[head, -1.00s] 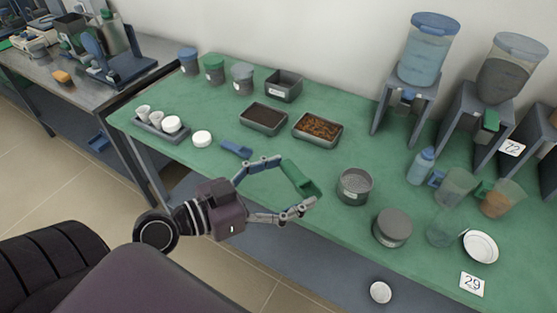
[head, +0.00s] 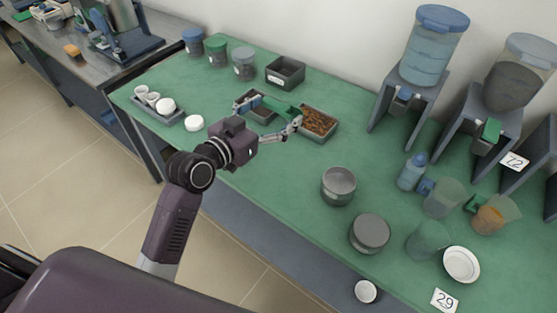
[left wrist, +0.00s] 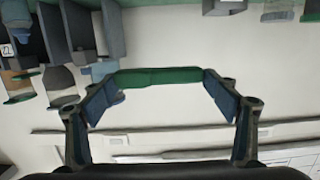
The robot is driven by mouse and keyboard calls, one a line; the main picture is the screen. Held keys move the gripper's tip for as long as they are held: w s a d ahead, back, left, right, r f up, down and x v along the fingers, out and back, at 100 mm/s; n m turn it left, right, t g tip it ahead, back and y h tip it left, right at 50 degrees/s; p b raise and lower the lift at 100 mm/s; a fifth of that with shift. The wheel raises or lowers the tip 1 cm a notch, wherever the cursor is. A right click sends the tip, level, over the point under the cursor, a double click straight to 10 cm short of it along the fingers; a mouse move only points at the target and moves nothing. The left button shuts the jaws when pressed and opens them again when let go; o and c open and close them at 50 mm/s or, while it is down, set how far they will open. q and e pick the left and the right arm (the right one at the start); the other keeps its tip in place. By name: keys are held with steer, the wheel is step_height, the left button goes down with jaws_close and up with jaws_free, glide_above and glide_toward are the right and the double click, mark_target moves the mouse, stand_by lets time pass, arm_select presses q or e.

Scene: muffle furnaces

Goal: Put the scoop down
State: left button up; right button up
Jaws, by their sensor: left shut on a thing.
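The green scoop (head: 284,109) is held between the two fingers of my left gripper (head: 279,107). In the head view it is over or beside the dark-filled tray (head: 262,118), which the gripper and scoop partly cover. Its height above the table is hard to judge. In the left wrist view the scoop (left wrist: 158,76) shows as a green bar spanning the fingertips. The tray of brown pieces (head: 332,137) is just right of the gripper. My right gripper is out of view.
An empty grey bin (head: 286,74) and lidded jars (head: 244,63) stand behind. A rack of white cups (head: 158,113) is at left. Round tins (head: 339,186), beakers (head: 442,198) and dispensers (head: 432,60) are at right. The green table (head: 265,185) is bare in front of the gripper.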

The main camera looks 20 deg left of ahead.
arm_select(q)
steer(key=b, duration=0.3)
glide_above(276, 166)
step_height(276, 166, down, 14)
steer(key=shift+f, duration=0.2)
step_height(276, 166, down, 5)
steer(key=shift+b, duration=0.9)
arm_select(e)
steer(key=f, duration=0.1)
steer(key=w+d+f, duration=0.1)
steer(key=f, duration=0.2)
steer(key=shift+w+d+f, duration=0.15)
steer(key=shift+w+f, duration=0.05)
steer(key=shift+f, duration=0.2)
arm_select(q)
steer(key=shift+f, duration=0.1)
steer(key=o, duration=1.2)
steer(key=shift+c, duration=0.2)
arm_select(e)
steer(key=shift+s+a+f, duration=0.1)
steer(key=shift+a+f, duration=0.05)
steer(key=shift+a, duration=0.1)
